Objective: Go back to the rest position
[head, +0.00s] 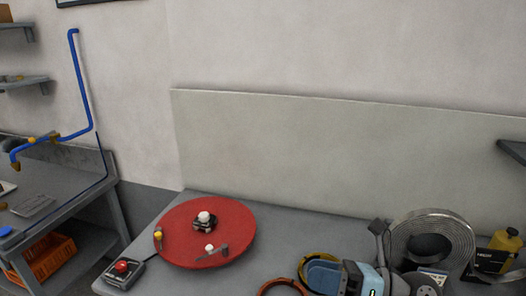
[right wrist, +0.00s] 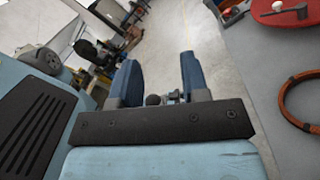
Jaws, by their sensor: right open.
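My right gripper (head: 322,274) is at the bottom of the head view, low at the near edge of the grey table. In the right wrist view its two blue fingers (right wrist: 160,84) stand apart with nothing between them, over the floor beside the table. A copper-coloured coil (head: 279,287) lies on the table just left of the gripper. It also shows at the right of the right wrist view (right wrist: 284,101). A yellow coil (head: 318,256) shows partly behind the gripper. My left gripper is not in view.
A red turntable (head: 236,246) with small fittings lies on the table, next to a box with a red button (head: 122,267). A large grey metal roll (head: 459,238) and a yellow bottle (head: 508,243) stand at the right. The table between turntable and roll is mostly clear.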

